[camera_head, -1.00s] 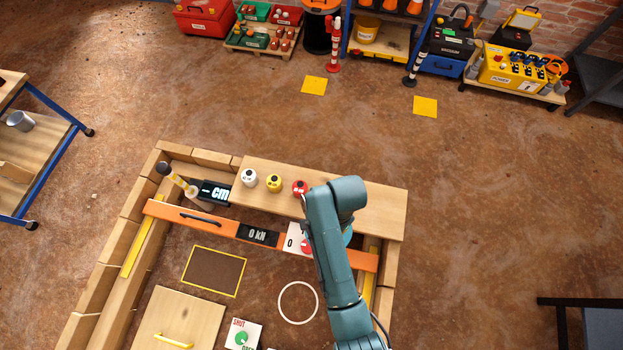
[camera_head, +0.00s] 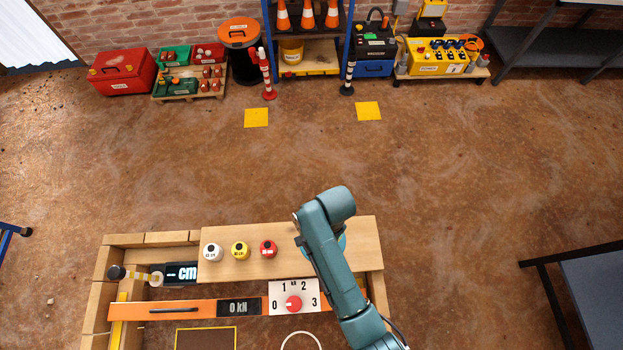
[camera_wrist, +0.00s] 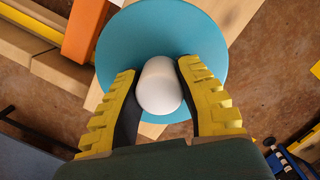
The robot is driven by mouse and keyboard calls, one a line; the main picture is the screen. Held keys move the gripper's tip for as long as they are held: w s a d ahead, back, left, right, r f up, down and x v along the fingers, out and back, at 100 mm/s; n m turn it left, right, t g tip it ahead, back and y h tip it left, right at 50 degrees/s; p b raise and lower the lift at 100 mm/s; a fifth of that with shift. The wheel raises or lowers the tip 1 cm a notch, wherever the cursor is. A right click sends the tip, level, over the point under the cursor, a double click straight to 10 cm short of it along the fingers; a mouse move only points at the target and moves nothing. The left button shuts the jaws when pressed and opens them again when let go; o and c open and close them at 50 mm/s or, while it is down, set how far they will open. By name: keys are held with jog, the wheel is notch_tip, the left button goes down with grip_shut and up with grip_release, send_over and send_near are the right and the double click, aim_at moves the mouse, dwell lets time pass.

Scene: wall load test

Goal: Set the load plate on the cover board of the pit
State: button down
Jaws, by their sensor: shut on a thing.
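The load plate is a round teal disc with a white knob, seen from above in the wrist view (camera_wrist: 120,50). My gripper (camera_wrist: 158,90) is shut on the knob, with one yellow-and-black finger on each side. In the head view my arm hides the gripper and most of the plate; a teal edge of the plate (camera_head: 342,243) shows beside the arm. The pale wooden cover board (camera_head: 225,265) lies across the far end of the timber-framed pit. The plate is over the board's right part. I cannot tell whether it touches the board.
White (camera_head: 212,252), yellow (camera_head: 240,250) and red (camera_head: 268,249) knobs stand on the board left of my arm. An orange beam (camera_head: 180,308) with a 0 kN display and dial crosses nearer.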

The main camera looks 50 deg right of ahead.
notch_tip(320, 180, down, 9)
jog(key=b, duration=0.2)
jog(key=shift+w+b, duration=0.15)
jog(key=shift+b, duration=0.2)
jog(key=shift+f, duration=0.15)
jog(key=c, duration=0.8)
grip_release()
jog(key=shift+f, duration=0.1)
jog(key=r+p, duration=0.1)
jog(key=r, duration=0.3)
jog(key=d+r+p, duration=0.1)
jog(key=r, duration=0.3)
jog(key=r+p, duration=0.1)
jog(key=r, duration=0.3)
jog(key=shift+d+r, duration=0.1)
jog(key=shift+d, duration=0.25)
